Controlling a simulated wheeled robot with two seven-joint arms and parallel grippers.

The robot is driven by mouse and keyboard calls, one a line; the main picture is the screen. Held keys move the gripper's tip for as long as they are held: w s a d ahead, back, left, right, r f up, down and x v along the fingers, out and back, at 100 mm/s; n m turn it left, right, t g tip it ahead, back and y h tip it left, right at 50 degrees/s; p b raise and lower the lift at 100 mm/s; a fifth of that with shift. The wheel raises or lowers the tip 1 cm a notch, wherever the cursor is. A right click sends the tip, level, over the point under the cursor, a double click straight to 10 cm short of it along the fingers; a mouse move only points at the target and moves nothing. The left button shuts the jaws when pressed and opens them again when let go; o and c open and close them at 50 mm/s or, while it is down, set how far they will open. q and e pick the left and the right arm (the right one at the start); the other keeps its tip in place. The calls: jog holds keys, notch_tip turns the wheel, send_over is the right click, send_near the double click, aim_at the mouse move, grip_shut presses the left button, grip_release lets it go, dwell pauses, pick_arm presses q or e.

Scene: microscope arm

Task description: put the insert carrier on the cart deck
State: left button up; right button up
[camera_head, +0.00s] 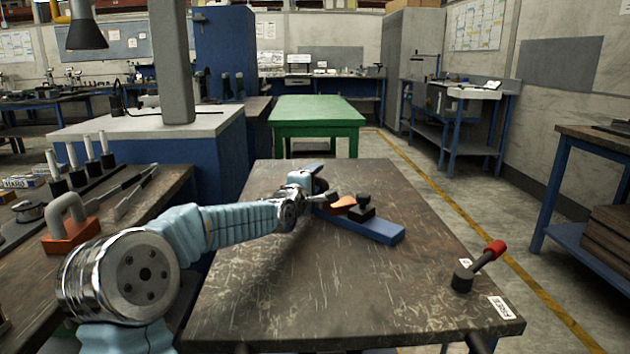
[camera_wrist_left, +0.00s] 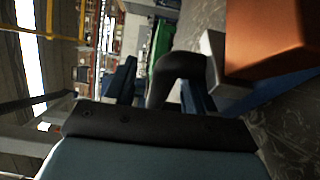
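The insert carrier (camera_head: 372,228) is a long blue bar with an orange piece and a black knobbed block on top. In the head view it lies slantwise over the dark, scratched cart deck (camera_head: 300,290); I cannot tell whether its whole underside touches. The left wrist view shows a dark curved finger (camera_wrist_left: 178,75) close to an orange block (camera_wrist_left: 262,40) over grey and blue parts. The other finger is hidden, so the grip is unclear. My right gripper is not in view.
A red-tipped lever (camera_head: 480,262) stands at the deck's front right corner, near a white label (camera_head: 502,307). A bench with tools and an orange block with a grey handle (camera_head: 70,232) is at the left. A green table (camera_head: 318,112) stands behind. The deck's front is clear.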

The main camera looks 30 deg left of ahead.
pick_arm(q)
jog(key=shift+s+f, duration=0.1)
jog(key=shift+s, duration=0.25)
jog(key=s+b, duration=0.1)
jog(key=s, duration=0.5)
jog(key=s+d+b, duration=0.1)
jog(key=s, duration=0.3)
jog(key=shift+d+b, duration=0.1)
jog(key=shift+b, duration=0.25)
jog(key=shift+s+d, duration=0.1)
jog(key=shift+s, duration=0.5)
